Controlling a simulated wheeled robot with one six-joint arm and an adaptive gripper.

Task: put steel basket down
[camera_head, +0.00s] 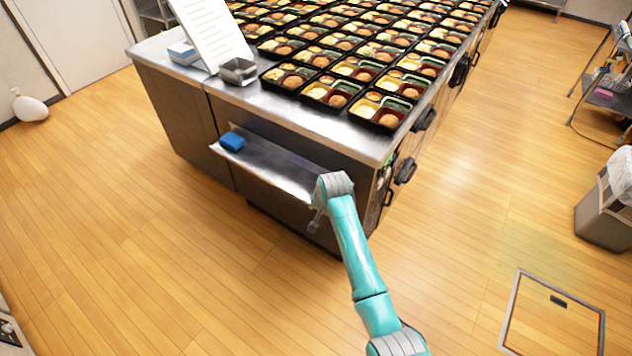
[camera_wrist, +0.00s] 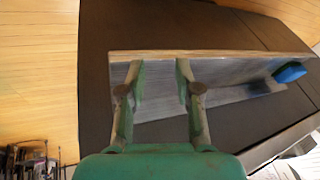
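A small open steel container (camera_head: 238,71), which looks like the steel basket, sits on the steel counter (camera_head: 285,105) at its near edge, left of the food trays. I see no basket in the wrist view. My gripper (camera_head: 314,222) is low in front of the counter, by the right end of a steel side shelf (camera_head: 275,165). In the wrist view my gripper (camera_wrist: 160,70) has its two fingers apart, with nothing visible between them but the shelf (camera_wrist: 215,75) beyond. Whether the fingers touch the shelf edge cannot be told.
A blue block (camera_head: 232,141) lies on the shelf's left end. Black bento trays (camera_head: 325,93) fill the counter behind the container. A white sheet or board (camera_head: 210,30) stands left of it. A grey bin (camera_head: 605,215) stands right.

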